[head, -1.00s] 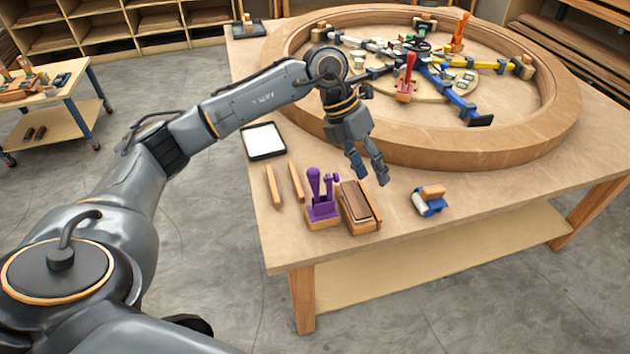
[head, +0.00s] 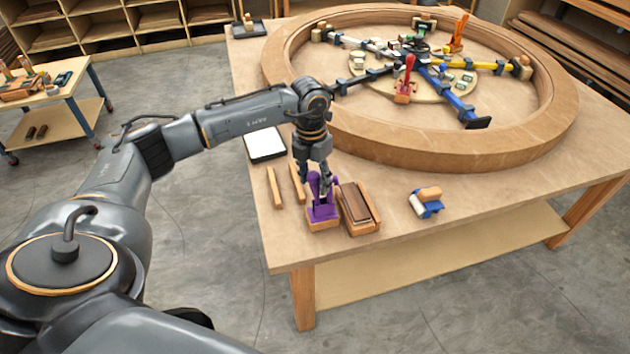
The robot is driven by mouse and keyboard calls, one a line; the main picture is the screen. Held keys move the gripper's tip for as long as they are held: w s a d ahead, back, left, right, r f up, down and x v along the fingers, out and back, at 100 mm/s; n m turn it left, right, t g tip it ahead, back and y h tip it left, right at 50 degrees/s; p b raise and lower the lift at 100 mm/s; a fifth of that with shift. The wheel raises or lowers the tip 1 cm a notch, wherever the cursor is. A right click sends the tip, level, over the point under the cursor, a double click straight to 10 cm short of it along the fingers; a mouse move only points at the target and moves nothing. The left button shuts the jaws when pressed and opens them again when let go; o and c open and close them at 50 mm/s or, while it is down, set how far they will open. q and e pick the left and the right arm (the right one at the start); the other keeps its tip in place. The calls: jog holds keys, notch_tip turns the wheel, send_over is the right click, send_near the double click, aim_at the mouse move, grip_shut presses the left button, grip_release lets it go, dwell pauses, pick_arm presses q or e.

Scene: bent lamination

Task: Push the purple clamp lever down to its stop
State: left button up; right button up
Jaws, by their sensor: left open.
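The purple clamp (head: 322,208) stands on a small wooden block near the front left of the workbench. Its purple lever (head: 314,184) stands upright with a rounded top. My left gripper (head: 322,188) points down at the clamp, with its fingers around or just behind the top of the lever; I cannot tell whether they touch it. The left gripper is open, though its fingers partly overlap the lever in this view. My right gripper is not in view.
A wooden block with a dark inlay (head: 357,205) stands close to the clamp's right. Two wooden strips (head: 275,187) and a white pad (head: 265,145) lie to the left. A blue and white roller (head: 427,203) lies further right. The large wooden ring (head: 450,148) stands behind.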

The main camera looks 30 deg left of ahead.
pick_arm(q)
jog(key=shift+d+f, duration=0.1)
jog(key=shift+f, duration=1.05)
grip_shut()
